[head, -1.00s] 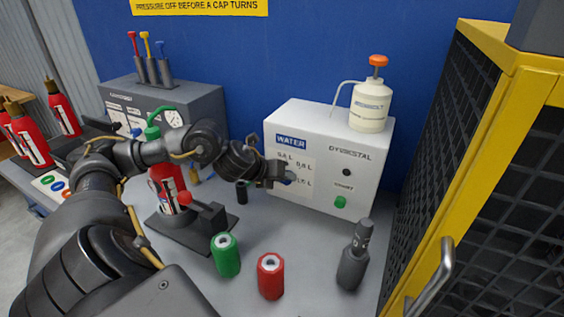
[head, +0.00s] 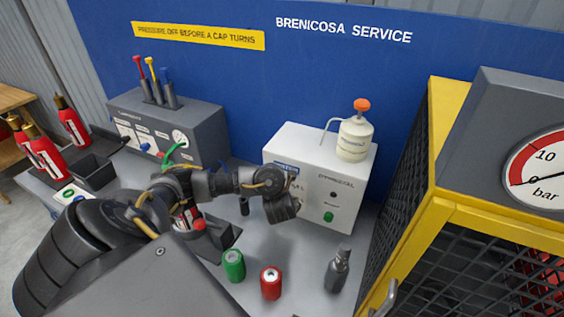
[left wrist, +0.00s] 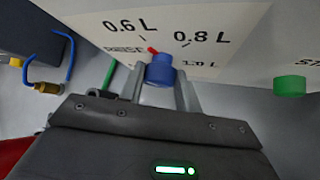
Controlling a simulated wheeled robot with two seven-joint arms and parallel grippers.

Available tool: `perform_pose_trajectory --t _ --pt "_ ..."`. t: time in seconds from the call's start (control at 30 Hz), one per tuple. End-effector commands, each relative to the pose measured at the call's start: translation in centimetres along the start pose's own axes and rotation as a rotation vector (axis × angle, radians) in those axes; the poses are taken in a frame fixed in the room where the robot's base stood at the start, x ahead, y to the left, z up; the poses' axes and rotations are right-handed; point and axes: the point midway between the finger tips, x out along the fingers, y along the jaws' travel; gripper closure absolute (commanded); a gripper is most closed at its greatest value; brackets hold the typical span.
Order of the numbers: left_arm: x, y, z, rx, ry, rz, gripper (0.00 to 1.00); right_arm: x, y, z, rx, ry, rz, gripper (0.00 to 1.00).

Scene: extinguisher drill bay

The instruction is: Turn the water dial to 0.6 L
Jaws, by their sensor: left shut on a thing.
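The white dispenser box (head: 345,190) stands on the bench, its WATER label partly hidden by my left arm. In the left wrist view, the blue water dial (left wrist: 160,71) sits between the fingers of my left gripper (left wrist: 161,92), which is shut on it. The dial's red pointer (left wrist: 152,49) points up and slightly left, nearest the 0.6 L mark (left wrist: 122,27). The 0.8 L mark (left wrist: 203,37) is up and right. The head view hides the dial and fingertips behind my left wrist. My right gripper is not in view.
A green button (head: 328,216) is right of the dial. A green can (head: 233,265), a red can (head: 271,283) and a grey bottle (head: 338,270) stand in front. A yellow-framed cage (head: 440,185) bounds the right side. A grey unit (head: 165,130) is at left.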

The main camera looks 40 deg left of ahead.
Motion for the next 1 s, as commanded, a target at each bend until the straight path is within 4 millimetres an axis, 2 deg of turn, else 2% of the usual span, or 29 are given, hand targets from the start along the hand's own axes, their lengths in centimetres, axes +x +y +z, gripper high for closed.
perform_pose_trajectory --t 0.03,0.2,0.77,0.8,0.97,1.0 --pt "-0.26 0.01 0.22 0.017 0.001 0.014 0.89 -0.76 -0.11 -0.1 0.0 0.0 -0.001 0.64" --pt "-0.1 -0.1 0.11 0.054 0.001 0.054 0.89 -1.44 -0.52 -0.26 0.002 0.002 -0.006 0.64" --pt "0.08 -0.18 -0.09 0.076 0.002 0.077 0.89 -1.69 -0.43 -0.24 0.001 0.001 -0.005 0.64" --pt "0.08 -0.18 -0.09 0.075 0.002 0.076 0.65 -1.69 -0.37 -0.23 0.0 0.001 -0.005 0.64" --pt "0.07 -0.17 -0.08 0.075 0.001 0.077 0.45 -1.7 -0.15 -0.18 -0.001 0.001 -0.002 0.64" --pt "0.07 -0.16 -0.07 0.075 0.001 0.077 0.45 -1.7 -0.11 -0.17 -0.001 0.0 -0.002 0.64"
